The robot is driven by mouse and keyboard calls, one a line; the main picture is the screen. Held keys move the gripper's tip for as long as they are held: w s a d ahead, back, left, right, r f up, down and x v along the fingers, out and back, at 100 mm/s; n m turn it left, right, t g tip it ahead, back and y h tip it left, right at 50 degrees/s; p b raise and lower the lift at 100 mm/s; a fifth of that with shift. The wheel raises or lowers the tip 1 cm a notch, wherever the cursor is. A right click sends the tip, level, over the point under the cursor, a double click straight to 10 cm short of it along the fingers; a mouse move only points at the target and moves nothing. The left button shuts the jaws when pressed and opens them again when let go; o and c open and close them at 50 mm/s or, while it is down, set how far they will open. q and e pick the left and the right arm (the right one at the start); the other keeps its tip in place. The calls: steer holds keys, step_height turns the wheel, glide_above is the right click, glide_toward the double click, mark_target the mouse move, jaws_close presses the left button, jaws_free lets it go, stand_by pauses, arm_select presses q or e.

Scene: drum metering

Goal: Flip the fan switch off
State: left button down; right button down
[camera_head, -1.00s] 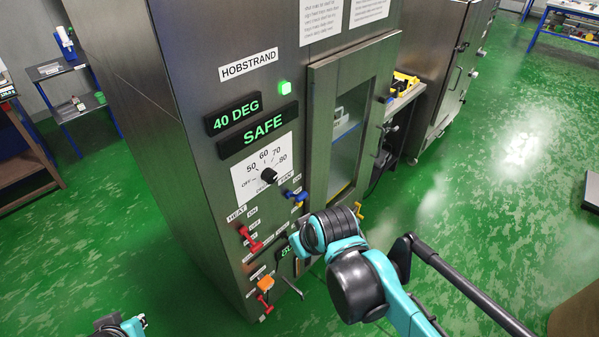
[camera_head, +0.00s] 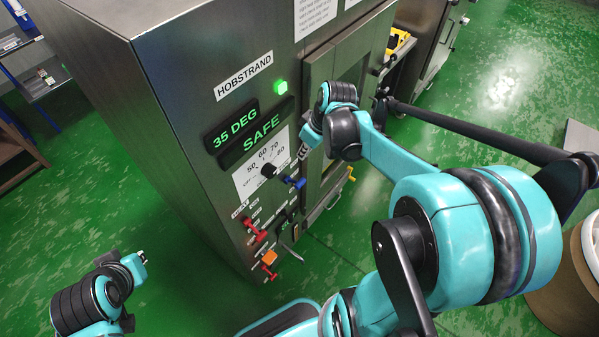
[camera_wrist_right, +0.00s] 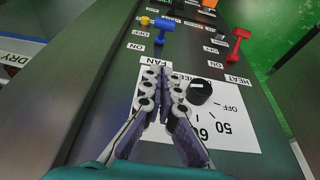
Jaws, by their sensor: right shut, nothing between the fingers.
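The fan switch is a blue lever (camera_head: 294,181) on the front of the steel cabinet, right of the dial. In the right wrist view the blue lever (camera_wrist_right: 167,24) stands past the fingertips, beyond the FAN label (camera_wrist_right: 155,62), with ON and OFF labels beside it. My right gripper (camera_head: 303,153) is above the lever in the head view. In the right wrist view its fingers (camera_wrist_right: 166,72) are shut and empty, apart from the lever. My left gripper (camera_head: 141,257) is low at the left, away from the cabinet; its fingers are too small to judge.
A black dial knob (camera_head: 268,170) sits beside the fan lever. A red heat lever (camera_head: 254,230), an orange part (camera_head: 269,257) and other controls are below. The display (camera_head: 234,131) reads 35 DEG and SAFE. A door with a window is to the right. Green floor (camera_head: 185,265) is open at left.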

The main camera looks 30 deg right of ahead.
steer(key=shift+f, duration=0.1)
steer(key=b, duration=0.4)
glide_above(301, 182)
steer(key=w+a, duration=0.1)
steer(key=w, duration=0.1)
step_height(301, 182, down, 10)
steer(key=shift+w, duration=0.1)
steer(key=shift+s+d+f+b, duration=0.2)
steer(key=shift+s+f, duration=0.1)
steer(key=shift+f, duration=0.2)
steer(key=shift+s+d+f+b, duration=0.1)
steer(key=shift+s+f+b, duration=0.15)
steer(key=shift+f, duration=0.25)
steer(key=shift+s+d+f, duration=0.1)
steer(key=shift+s+f, duration=0.25)
steer(key=shift+f, duration=0.1)
steer(key=shift+s+d+f+t+b, duration=0.1)
steer(key=shift+s+f+t+b, duration=0.15)
steer(key=shift+b, duration=0.2)
